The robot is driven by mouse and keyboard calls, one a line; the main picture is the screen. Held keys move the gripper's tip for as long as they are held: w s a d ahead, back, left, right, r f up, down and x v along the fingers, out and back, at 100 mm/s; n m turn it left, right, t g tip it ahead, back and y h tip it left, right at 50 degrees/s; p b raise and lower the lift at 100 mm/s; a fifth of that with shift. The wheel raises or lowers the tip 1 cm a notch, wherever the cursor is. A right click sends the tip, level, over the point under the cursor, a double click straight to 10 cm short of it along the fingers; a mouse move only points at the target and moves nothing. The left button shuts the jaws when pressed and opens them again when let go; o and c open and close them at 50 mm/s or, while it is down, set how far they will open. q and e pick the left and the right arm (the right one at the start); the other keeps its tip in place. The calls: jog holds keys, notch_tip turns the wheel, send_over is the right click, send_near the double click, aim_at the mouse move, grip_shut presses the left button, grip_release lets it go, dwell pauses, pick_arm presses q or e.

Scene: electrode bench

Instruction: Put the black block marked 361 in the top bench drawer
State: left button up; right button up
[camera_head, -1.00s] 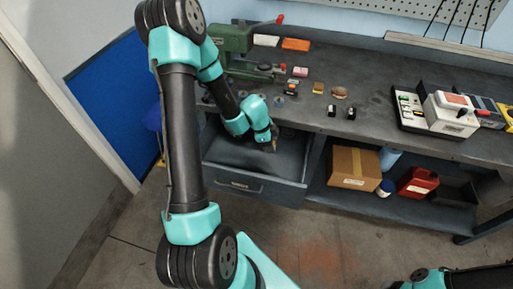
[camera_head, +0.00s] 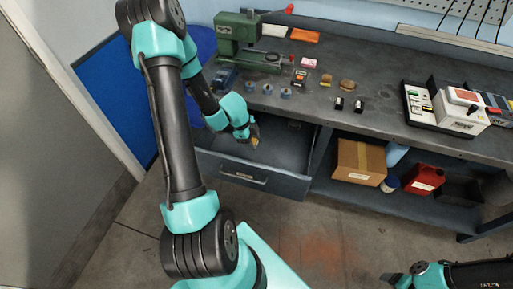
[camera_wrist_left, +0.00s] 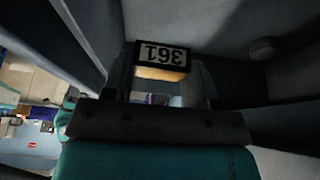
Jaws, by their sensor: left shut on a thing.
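The black block (camera_wrist_left: 162,54) marked 361 is held between the fingers of my left gripper (camera_wrist_left: 162,76), its label upside down in the left wrist view. In the head view my left gripper (camera_head: 254,143) is inside the open top bench drawer (camera_head: 245,174), towards its left part. The block cannot be made out clearly there. Drawer walls surround the gripper in the left wrist view. Whether the block touches the drawer floor cannot be told. My right gripper (camera_head: 391,279) is low at the bottom right, away from the bench, and its jaws are too small to read.
The bench top (camera_head: 380,105) overhangs the drawer's back. A green machine (camera_head: 240,35) and several small blocks stand on it. The drawer's right part looks clear.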

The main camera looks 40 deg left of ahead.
pick_arm(q)
jog(key=shift+f, duration=2.7)
jog(key=shift+f, duration=0.15)
jog(key=shift+f, duration=1.75)
jog(key=shift+f, duration=0.6)
jog(key=o, duration=1.2)
jog(key=shift+c, duration=0.2)
jog(key=shift+r, duration=0.1)
